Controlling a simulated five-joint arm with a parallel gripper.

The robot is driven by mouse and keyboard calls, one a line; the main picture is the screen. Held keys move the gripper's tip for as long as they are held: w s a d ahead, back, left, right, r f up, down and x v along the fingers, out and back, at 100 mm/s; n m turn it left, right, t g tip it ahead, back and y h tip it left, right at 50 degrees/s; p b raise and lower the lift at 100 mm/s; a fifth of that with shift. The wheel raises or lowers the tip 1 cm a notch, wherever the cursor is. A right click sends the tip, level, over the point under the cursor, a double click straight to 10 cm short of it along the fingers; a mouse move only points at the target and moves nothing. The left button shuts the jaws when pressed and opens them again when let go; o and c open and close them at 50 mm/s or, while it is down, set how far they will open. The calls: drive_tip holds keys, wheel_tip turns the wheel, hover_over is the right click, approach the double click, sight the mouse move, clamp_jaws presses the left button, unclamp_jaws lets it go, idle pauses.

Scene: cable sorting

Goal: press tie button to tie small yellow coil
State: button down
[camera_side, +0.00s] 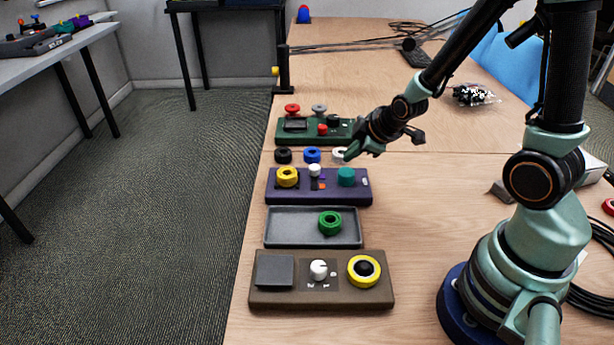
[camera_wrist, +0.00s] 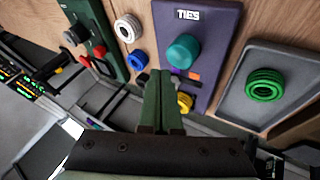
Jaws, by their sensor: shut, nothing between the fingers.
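The purple tie station (camera_side: 320,197) lies on the table, and its "TIES" label shows in the wrist view (camera_wrist: 222,30). The small yellow coil (camera_side: 288,177) sits at its left end; in the wrist view the yellow coil (camera_wrist: 184,103) is partly hidden behind my fingers. A teal round button (camera_side: 346,177) stands at the station's right end and shows clearly in the wrist view (camera_wrist: 184,50). My gripper (camera_side: 349,155) is shut and empty, with its fingertips just above and behind the button in the side view. They appear apart from it.
Black (camera_side: 283,156), blue (camera_side: 312,155) and white (camera_side: 339,152) coils lie behind the station. A green panel (camera_side: 343,139) with red and grey knobs stands farther back. A grey tray (camera_side: 285,228) holding a green coil (camera_side: 330,222) and a brown panel (camera_side: 320,300) are in front.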

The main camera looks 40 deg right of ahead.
sight(344, 170)
drive_tip(key=shift+f, duration=0.65)
drive_tip(key=shift+f, duration=0.15)
idle(1.5)
drive_tip(key=shift+a+f, duration=0.1)
drive_tip(key=shift+f, duration=0.15)
drive_tip(key=shift+f, duration=0.8)
idle(1.2)
drive_tip(key=shift+r, duration=1.2)
drive_tip(key=shift+r, duration=2.5)
